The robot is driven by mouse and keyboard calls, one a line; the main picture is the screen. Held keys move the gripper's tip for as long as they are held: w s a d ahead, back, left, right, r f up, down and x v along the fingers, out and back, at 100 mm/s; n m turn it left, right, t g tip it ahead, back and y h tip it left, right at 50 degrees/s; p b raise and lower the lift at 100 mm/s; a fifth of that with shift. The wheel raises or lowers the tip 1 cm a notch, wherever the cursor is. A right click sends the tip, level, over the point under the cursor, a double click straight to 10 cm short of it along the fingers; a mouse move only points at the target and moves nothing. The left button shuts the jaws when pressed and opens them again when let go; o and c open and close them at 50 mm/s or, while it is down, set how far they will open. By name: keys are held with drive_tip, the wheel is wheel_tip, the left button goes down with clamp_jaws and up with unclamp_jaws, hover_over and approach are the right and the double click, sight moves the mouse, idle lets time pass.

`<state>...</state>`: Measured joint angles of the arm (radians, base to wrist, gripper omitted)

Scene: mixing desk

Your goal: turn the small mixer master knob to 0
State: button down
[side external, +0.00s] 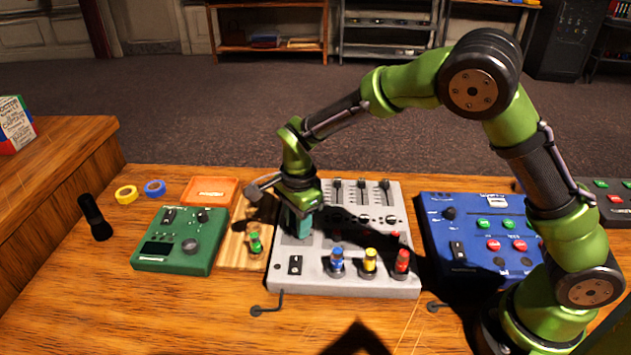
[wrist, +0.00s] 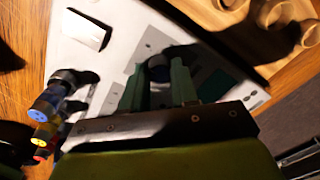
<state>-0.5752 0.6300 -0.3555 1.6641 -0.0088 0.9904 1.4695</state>
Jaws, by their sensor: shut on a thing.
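The light grey mixer (side external: 345,285) lies flat in the middle of the desk, and its panel also fills much of the wrist view (wrist: 110,60). My gripper (side external: 296,232) points down at the upper left part of this panel. In the wrist view its two teal fingers (wrist: 158,82) stand on either side of a dark round knob (wrist: 158,68) and are shut on it. The fingers hide this knob in the side view, and I cannot read its pointer or scale in either view.
Blue (side external: 337,262), yellow (side external: 370,262) and red (side external: 402,262) knobs stand along the mixer's front, with sliders (side external: 362,190) at its back. A green box (side external: 178,258) lies to the left and a blue box (side external: 470,265) to the right. A wooden board (side external: 235,258) with a green piece adjoins the mixer.

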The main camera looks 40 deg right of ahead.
drive_tip(key=n, duration=0.4)
drive_tip(key=shift+r+n, duration=0.1)
drive_tip(key=shift+n, duration=0.2)
drive_tip(key=n, duration=0.3)
drive_tip(key=shift+n, duration=0.3)
drive_tip(key=n, duration=0.4)
drive_tip(key=shift+n+y, duration=0.3)
drive_tip(key=n, duration=0.3)
drive_tip(key=shift+w+n, duration=0.1)
drive_tip(key=shift+n, duration=0.2)
drive_tip(key=n, duration=0.3)
drive_tip(key=shift+n+g, duration=0.3)
drive_tip(key=n, duration=0.3)
drive_tip(key=shift+n, duration=0.3)
drive_tip(key=n, duration=0.5)
drive_tip(key=shift+n, duration=0.4)
drive_tip(key=shift+g, duration=0.3)
